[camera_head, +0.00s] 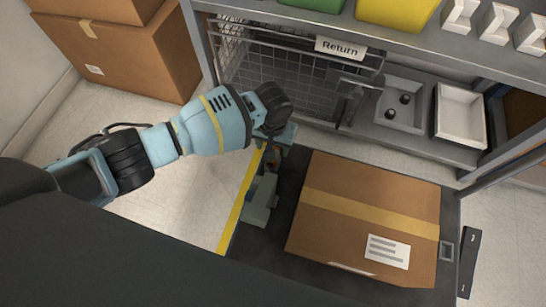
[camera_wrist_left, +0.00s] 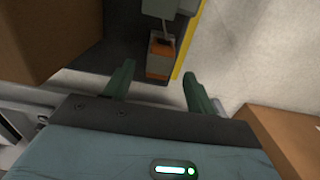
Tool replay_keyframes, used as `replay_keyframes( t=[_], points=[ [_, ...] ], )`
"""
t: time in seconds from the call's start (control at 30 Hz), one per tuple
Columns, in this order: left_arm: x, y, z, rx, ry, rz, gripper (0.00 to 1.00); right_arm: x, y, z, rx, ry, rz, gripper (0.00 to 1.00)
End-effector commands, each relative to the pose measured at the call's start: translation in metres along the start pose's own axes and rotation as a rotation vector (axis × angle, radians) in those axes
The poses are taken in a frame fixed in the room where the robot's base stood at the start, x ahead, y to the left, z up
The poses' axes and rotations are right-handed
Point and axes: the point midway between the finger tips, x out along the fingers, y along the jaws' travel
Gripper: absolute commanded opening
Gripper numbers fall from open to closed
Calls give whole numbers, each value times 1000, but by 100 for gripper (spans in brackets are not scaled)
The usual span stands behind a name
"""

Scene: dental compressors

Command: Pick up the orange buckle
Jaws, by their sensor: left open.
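The orange buckle (camera_wrist_left: 160,58) shows in the left wrist view on the dark platform, beside the yellow edge stripe. A grey strap or lever part (camera_wrist_left: 160,10) joins it at the top of that view. In the head view the left gripper (camera_head: 277,143) hangs over the buckle's end. My right gripper is not in view.
A taped carton (camera_head: 365,205) stands on the dark platform close to the right of my left gripper. A wire mesh cage with a Return sign (camera_head: 340,47) and shelf trays (camera_head: 461,115) stand behind. Stacked cartons (camera_head: 125,55) are at back left. Floor left of the yellow stripe (camera_head: 238,205) is clear.

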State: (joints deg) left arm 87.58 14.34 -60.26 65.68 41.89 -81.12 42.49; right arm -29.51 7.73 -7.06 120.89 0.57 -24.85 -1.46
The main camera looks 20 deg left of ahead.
Motion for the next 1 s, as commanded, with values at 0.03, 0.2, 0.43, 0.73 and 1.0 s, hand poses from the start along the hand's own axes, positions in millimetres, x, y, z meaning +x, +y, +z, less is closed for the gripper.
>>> replay_keyframes(
  t=[0.03,0.2,0.43,0.73,1.0],
  points=[
    [0,0,0,0,1,0,56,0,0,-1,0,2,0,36],
    [10,0,-1,0,0,1,56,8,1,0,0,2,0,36],
    [38,-1,-2,0,0,0,56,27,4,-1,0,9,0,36],
    [51,0,-2,0,2,1,56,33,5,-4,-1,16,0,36],
    [50,0,-2,0,2,1,33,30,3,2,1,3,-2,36]
  ],
)
